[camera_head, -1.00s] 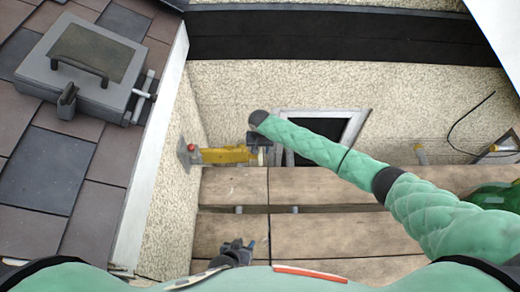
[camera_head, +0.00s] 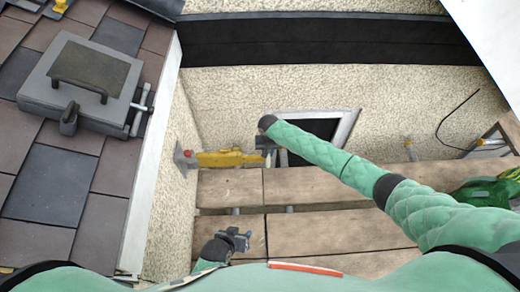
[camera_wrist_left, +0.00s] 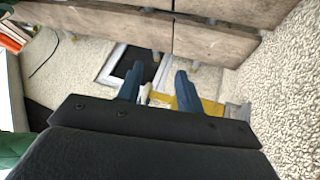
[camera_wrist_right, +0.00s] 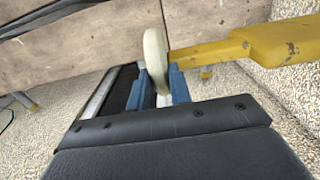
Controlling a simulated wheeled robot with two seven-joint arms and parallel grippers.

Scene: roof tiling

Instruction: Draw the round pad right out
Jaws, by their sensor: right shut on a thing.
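The round pad (camera_wrist_right: 155,57) is a cream disc, seen nearly edge-on in the right wrist view. My right gripper (camera_wrist_right: 160,88) is shut on it. The pad stands at the end of a yellow tool body (camera_wrist_right: 240,48); I cannot tell whether they still join. The yellow body (camera_head: 225,159) also shows in the head view, reaching from a grey plate (camera_head: 184,159) on the wall to my right gripper (camera_head: 267,146). My left gripper (camera_head: 238,240) is over the planks, apart from the tool. Its fingers stand apart and empty in the left wrist view (camera_wrist_left: 158,82).
A framed dark opening (camera_head: 318,128) is in the rough wall behind my right gripper. A tiled roof with a grey hatch (camera_head: 85,78) is at the left. A green thing (camera_head: 485,190) lies at the right.

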